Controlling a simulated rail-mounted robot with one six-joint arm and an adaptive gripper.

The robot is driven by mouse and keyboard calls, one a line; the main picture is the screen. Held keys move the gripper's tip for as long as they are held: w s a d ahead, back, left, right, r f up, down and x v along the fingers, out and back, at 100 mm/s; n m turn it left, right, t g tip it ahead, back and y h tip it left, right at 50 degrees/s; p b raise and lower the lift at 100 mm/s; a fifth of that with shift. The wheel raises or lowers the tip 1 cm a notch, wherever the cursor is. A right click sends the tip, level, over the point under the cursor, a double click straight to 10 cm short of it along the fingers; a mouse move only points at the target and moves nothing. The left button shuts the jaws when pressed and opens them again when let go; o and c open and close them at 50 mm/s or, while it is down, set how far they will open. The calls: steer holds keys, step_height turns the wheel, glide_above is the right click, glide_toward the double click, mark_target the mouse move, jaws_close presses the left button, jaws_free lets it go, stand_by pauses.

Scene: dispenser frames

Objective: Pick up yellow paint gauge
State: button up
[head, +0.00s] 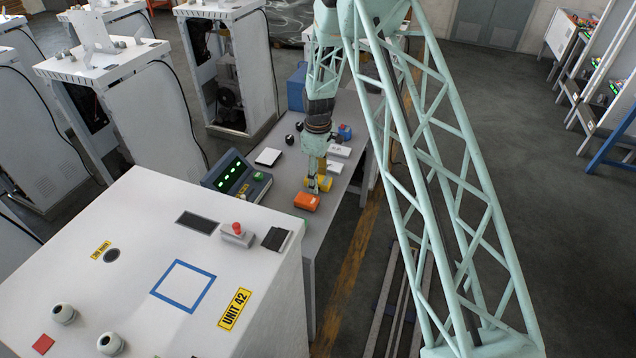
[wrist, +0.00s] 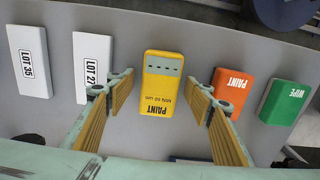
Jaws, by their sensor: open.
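The yellow paint gauge (wrist: 161,84) lies on the grey table in the wrist view, with a grey display strip and the word PAINT on it. My gripper (wrist: 160,97) is open, with a yellow-padded finger on each side of the gauge and space between each finger and the gauge. In the head view the yellow gauge (head: 323,183) shows partly behind my gripper (head: 319,188), which is over the table.
An orange PAINT box (wrist: 232,92) and a green WIPE box (wrist: 284,103) lie to the right in the wrist view. White boxes marked LOT 27 (wrist: 92,62) and LOT 35 (wrist: 29,60) lie to the left.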

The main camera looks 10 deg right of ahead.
steer(key=shift+c, duration=0.7)
steer(key=c, duration=0.9)
steer(key=shift+r, duration=0.15)
steer(key=shift+r+b, duration=0.65)
steer(key=shift+r, duration=4.2)
steer(key=shift+s, duration=0.1)
